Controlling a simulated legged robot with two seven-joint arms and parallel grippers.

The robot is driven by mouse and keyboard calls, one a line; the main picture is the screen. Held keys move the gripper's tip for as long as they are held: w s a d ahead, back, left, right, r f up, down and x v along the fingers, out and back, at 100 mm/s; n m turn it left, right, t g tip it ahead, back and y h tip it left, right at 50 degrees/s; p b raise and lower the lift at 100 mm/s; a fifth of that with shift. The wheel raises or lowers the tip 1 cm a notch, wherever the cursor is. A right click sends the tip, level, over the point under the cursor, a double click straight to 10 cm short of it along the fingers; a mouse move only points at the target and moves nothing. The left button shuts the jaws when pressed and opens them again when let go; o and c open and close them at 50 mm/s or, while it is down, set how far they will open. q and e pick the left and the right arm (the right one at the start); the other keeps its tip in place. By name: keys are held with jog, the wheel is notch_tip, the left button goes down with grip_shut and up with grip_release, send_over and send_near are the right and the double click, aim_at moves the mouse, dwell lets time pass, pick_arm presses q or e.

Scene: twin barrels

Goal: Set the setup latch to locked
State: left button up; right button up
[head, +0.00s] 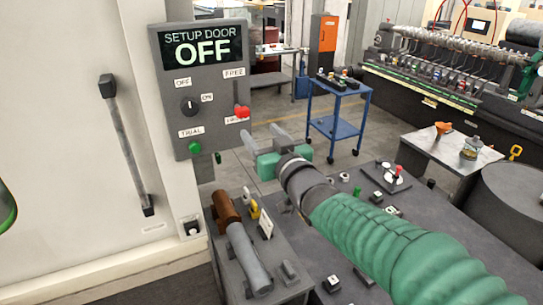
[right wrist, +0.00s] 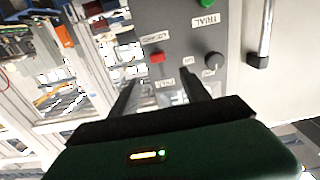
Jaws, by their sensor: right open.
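The grey setup panel (head: 205,100) is on the post beside the white door, its display reading SETUP DOOR OFF. The setup latch (head: 242,112) is a red handle at the panel's right side. In the head view it shows low, by the lower label; the upper label reads FREE. My left gripper is not in view.
The panel also has a black OFF/ON knob (head: 189,105) and a green TRIAL button (head: 194,148). A door handle bar (head: 127,145) is at the left. Below stands a dark console (head: 330,245) with small controls. A blue cart (head: 337,125) stands farther back.

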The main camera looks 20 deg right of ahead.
jog(key=s+r, duration=0.1)
jog(key=s, duration=0.7)
notch_tip(320, 180, down, 25)
jog(key=s+m+g+h+b, duration=0.1)
jog(key=s+g, duration=0.2)
jog(key=g, duration=0.5)
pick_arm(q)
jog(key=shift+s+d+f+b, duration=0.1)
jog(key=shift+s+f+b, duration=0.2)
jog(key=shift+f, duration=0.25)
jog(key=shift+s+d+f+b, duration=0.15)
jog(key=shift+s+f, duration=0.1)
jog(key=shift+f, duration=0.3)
pick_arm(e)
jog(key=s+a+f+g, duration=0.2)
jog(key=s+f+g, duration=0.5)
jog(key=s+f, duration=0.8)
jog(key=shift+s+a+f+n+g, duration=0.25)
jog(key=shift+s+a+n+g, duration=0.05)
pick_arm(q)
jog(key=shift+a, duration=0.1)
pick_arm(e)
jog(key=shift+w, duration=0.1)
